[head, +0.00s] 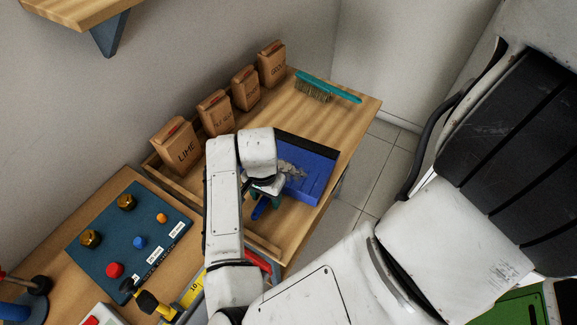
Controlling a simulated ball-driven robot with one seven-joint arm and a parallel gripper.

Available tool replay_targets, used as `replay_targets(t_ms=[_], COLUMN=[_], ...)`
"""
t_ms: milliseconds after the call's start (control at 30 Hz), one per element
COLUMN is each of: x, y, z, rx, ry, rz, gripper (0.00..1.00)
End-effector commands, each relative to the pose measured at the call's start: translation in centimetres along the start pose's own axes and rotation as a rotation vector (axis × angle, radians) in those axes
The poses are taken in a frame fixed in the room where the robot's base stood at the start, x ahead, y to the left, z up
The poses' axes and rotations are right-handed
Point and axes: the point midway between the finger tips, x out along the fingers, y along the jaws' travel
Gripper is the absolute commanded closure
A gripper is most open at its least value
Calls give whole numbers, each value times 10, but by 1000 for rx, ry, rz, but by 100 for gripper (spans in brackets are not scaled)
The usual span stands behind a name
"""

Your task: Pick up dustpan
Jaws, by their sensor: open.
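The blue dustpan (318,177) lies on the wooden bench, with a black front lip and some grey debris in its pan. Its blue handle (261,208) points toward the lower left. My gripper (264,198) is over the handle end of the dustpan, open. My white wrist covers part of the pan and handle. I cannot tell whether the fingers touch the handle.
A teal brush (328,87) lies at the bench's far end. Several brown paper bags, one marked LIME (176,147), stand along the wall. A blue board (128,240) with fittings is at left. A yellow tool (190,290) lies near my arm. A wooden shelf (75,12) hangs at upper left.

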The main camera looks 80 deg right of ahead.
Motion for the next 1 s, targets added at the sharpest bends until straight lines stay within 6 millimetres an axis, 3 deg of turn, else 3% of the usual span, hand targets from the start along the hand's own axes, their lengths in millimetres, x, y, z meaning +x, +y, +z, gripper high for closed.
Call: replay_targets(t_ms=[100,667,1000], x=[0,0,-1], y=[0,0,0], z=[0,0,-1], rx=[0,0,1], ry=[0,1,2], rz=[0,-1,-1], gripper=[47,100,100])
